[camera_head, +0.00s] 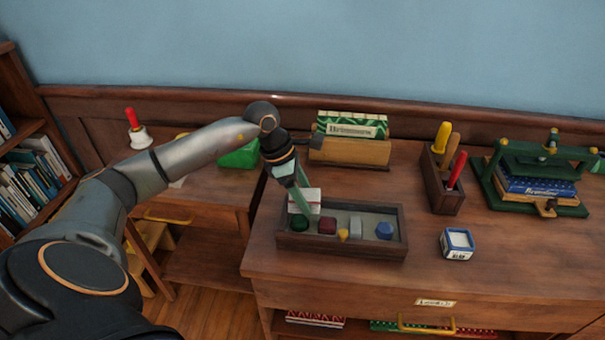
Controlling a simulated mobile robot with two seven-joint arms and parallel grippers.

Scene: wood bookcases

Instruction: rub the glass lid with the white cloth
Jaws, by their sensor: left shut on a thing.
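A shallow dark wooden case (343,246) sits near the front left of the desk. Several coloured pieces show inside it, through what looks like its glass lid (370,216); the glass itself is hard to make out. My left gripper (302,196) points down over the left back part of the case. It is shut on a small white folded thing, which looks like the white cloth (311,204). The cloth is at or just above the lid; I cannot tell whether it touches. The fingers hide part of the cloth. My right gripper is not in view.
Behind the case stands a wooden box (350,152) with a green-and-white top. To the right are a small white box (458,244), a wooden holder (443,187) with coloured handles, and a green press (535,170). A red-handled bell (138,135) stands left.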

